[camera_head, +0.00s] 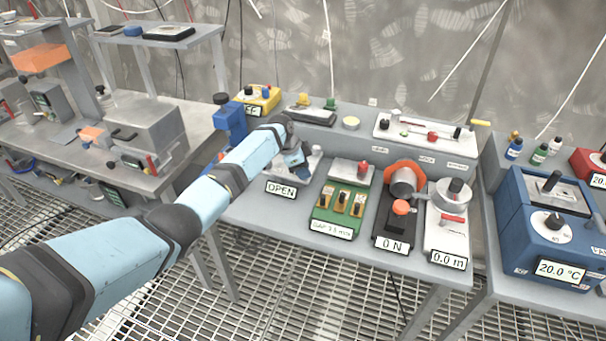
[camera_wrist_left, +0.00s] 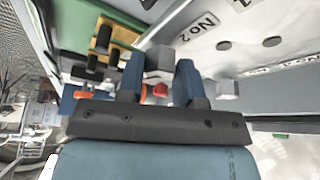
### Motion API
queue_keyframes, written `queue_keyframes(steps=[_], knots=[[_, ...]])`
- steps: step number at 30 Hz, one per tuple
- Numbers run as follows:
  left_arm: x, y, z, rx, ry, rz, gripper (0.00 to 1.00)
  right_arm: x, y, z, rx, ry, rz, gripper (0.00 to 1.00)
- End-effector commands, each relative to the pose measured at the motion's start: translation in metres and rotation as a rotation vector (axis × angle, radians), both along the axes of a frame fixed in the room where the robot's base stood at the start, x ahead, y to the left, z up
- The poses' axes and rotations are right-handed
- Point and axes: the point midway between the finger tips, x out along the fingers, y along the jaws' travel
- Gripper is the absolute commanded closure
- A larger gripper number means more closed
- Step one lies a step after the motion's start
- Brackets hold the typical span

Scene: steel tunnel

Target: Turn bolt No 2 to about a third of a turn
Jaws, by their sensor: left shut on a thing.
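A light plate device with an OPEN sign (camera_head: 281,189) stands left of centre on the bench in the head view, partly covered by my left arm. My left gripper (camera_head: 296,160) is over this device. In the left wrist view, its two blue fingers (camera_wrist_left: 158,82) are shut around a grey bolt head (camera_wrist_left: 158,60), and the label No 2 (camera_wrist_left: 195,27) is on the white plate beside it. I take this for bolt No 2. The bolt's turn angle cannot be read. My right gripper is not in view.
A green gap block (camera_head: 335,215), a black unit reading 0 N (camera_head: 392,235) and a white unit reading 0.0 (camera_head: 448,235) stand to the right. A blue bath (camera_head: 550,225) is at far right. A yellow box (camera_head: 257,98) stands behind.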

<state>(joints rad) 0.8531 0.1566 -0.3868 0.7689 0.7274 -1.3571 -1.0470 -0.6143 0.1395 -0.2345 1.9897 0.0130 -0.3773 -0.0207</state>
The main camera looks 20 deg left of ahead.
Motion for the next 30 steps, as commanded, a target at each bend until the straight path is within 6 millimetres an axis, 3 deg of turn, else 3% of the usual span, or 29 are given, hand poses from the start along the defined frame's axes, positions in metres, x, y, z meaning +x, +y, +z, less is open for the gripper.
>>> queue_keyframes(steps=[4,12,29,30], knots=[[0.0009,0.0003,-0.0026,0.0,-0.001,-0.091,0.91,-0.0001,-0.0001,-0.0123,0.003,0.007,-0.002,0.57],[0.001,0.0003,-0.0009,0.001,-0.001,-0.194,0.91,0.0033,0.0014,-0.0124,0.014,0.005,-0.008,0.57],[0.0007,0.0,0.0001,0.001,0.0,-0.223,0.91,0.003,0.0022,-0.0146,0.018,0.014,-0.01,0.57],[0.0007,0.0,0.0001,0.001,0.0,-0.223,0.6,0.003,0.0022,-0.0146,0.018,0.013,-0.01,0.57]])
